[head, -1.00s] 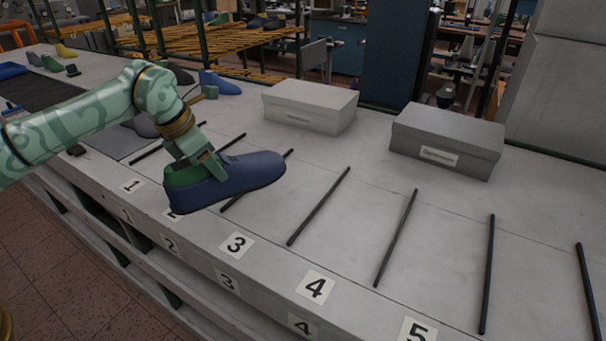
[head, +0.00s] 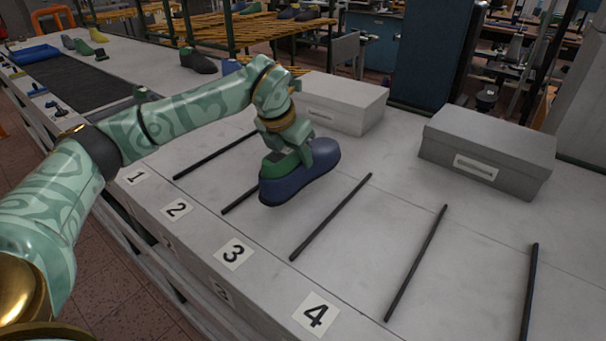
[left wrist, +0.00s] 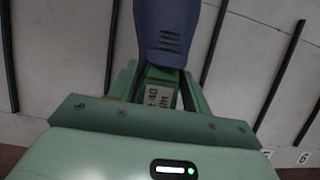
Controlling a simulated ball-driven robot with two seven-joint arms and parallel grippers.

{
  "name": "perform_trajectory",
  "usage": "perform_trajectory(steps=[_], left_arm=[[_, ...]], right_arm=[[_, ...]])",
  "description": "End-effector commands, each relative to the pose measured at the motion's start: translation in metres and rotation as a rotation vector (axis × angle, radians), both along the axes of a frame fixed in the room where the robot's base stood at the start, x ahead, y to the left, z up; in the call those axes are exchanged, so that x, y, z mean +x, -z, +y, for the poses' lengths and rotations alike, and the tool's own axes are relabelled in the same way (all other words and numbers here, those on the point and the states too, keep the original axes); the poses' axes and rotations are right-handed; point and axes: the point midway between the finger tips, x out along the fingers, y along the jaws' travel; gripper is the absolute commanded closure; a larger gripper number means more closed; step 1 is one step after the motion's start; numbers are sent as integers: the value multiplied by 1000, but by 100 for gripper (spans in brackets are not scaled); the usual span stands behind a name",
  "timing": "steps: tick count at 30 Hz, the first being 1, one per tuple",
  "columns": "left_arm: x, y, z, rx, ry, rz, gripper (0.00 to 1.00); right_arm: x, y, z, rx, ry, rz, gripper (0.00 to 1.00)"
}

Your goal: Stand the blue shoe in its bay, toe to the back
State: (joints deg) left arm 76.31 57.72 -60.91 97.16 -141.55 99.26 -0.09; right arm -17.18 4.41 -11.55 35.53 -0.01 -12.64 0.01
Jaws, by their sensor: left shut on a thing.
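The blue shoe (head: 305,186) has a green last (head: 277,164) inside it. My left gripper (head: 303,153) is shut on the last at the shoe's open top and holds the shoe above the bench. The toe points to the back right and the heel faces the front. The shoe hangs over the bay of label 3 (head: 234,253) and hides part of the rod on that bay's left. In the left wrist view the shoe (left wrist: 168,30) points away, with a white label (left wrist: 158,97) reading 40 on the last. My right gripper is not in view.
Black rods (head: 332,216) divide the grey bench (head: 370,250) into bays; the bays of labels 3 and 4 (head: 316,314) hold nothing on the surface. A light box (head: 340,103) and a darker grey box (head: 485,150) stand behind. A dark shoe (head: 198,61) stands at the far left.

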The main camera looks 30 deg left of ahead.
Motion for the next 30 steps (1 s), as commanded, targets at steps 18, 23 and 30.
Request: perform_trajectory(steps=[18, 23, 30], left_arm=[[11, 48, -11, 1, 0, -4, 100], [10, 49, -11, 1, 0, 1, 35], [10, 49, -11, 0, 0, 0, 30]], right_arm=[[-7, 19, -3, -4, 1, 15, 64], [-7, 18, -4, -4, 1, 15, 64], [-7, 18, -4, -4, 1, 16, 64]])
